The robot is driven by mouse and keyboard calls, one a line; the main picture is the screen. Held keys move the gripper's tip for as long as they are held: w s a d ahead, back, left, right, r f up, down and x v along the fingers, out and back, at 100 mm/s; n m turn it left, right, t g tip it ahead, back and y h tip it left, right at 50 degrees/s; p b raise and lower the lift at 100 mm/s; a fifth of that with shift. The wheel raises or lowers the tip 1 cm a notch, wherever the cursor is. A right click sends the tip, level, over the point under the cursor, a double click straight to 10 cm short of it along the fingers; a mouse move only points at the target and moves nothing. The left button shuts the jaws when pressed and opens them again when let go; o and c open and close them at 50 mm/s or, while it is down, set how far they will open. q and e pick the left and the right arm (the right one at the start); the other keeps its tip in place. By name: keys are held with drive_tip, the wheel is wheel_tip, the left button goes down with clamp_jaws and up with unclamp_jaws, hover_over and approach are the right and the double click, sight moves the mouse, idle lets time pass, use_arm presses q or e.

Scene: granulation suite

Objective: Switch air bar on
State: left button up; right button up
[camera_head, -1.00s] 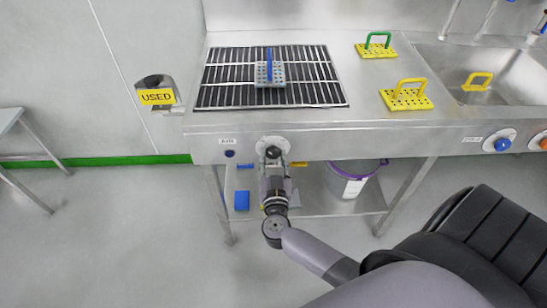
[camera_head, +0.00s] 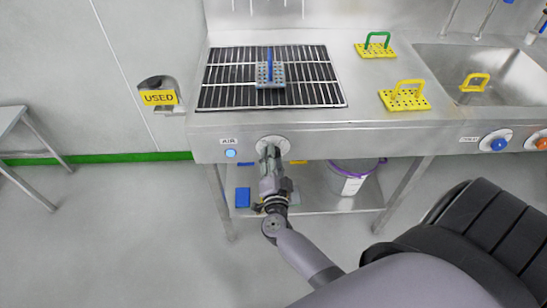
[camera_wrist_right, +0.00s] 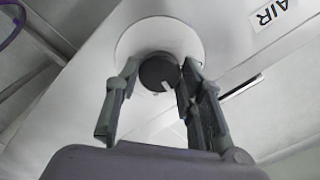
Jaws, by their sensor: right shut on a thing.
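The air knob is black with a white mark and shows in the right wrist view (camera_wrist_right: 156,72) on a round pale plate (camera_wrist_right: 140,40). In the head view the plate (camera_head: 274,141) is on the bench front, and my gripper hides the knob. My right gripper (camera_head: 270,152) is shut on the knob, one finger on each side of it; its fingers also show in the right wrist view (camera_wrist_right: 159,78). A small round light (camera_head: 231,153) under the AIR label (camera_head: 230,141) glows pale blue. My left gripper is not in view.
A slotted grille (camera_head: 325,85) with a blue-handled perforated block (camera_head: 270,75) lies on the steel bench. Two other handled blocks (camera_head: 375,49) (camera_head: 404,98) lie to its right. A white bucket (camera_head: 352,183) stands on the shelf below.

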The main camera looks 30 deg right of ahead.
drive_tip(key=shift+m+b, duration=0.7)
drive_tip(key=shift+m, duration=2.9)
drive_tip(key=o, duration=1.1)
drive_tip(key=shift+o, duration=0.2)
drive_tip(key=shift+s, duration=0.1)
drive_tip(key=v, duration=1.2)
